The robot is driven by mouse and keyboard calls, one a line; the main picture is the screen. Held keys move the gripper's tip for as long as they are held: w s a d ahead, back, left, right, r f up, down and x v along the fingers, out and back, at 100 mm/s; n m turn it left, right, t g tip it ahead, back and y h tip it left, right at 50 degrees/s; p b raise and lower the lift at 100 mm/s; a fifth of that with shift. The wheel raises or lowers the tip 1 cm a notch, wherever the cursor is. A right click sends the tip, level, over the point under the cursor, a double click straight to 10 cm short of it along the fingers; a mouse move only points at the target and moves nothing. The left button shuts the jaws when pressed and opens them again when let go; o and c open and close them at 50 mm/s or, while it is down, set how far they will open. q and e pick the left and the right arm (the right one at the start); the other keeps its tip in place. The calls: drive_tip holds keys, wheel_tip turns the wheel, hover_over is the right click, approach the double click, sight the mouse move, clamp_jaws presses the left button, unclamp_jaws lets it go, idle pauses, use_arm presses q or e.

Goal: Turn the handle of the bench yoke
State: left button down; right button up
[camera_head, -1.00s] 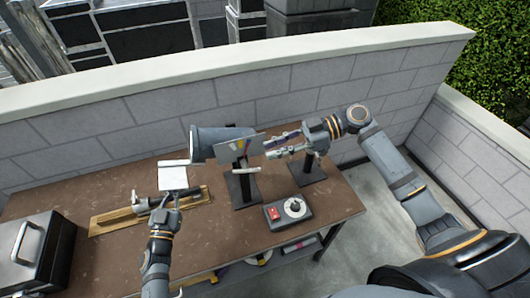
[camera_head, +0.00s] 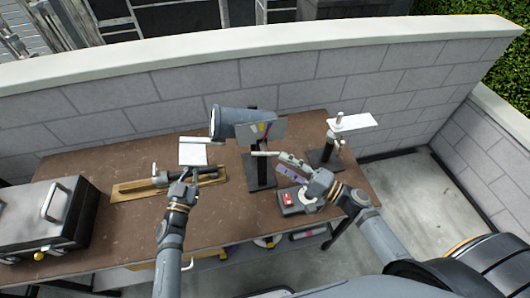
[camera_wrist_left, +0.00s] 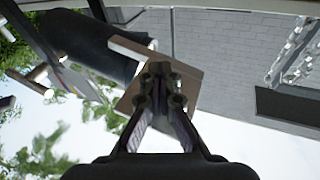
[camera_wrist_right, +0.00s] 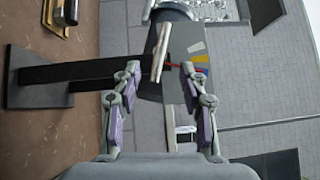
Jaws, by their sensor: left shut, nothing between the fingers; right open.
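A grey cylindrical lamp-like head (camera_head: 232,121) sits on a black stand (camera_head: 262,172), seemingly the bench yoke. A flat panel with coloured marks (camera_head: 270,131) is at its right end. A short pale bar, seemingly the handle (camera_head: 264,153), sticks out on the stand's near side. In the right wrist view the pale handle (camera_wrist_right: 161,50) shows ahead between the fingers, untouched. My right gripper (camera_head: 284,164) is open and empty, just right of the handle. My left gripper (camera_head: 189,174) is shut and empty, near a white card (camera_head: 192,151), left of the stand.
A grey control box (camera_head: 288,201) with a red switch lies under my right gripper. Another stand (camera_head: 324,158) with a white plate (camera_head: 354,122) is at right. A wooden board (camera_head: 130,191) with a dark tool and a dark case (camera_head: 75,215) are left. A block wall runs behind.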

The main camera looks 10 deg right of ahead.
sight(265, 152)
drive_tip(key=x, duration=0.8)
drive_tip(key=shift+c, duration=0.5)
clamp_jaws()
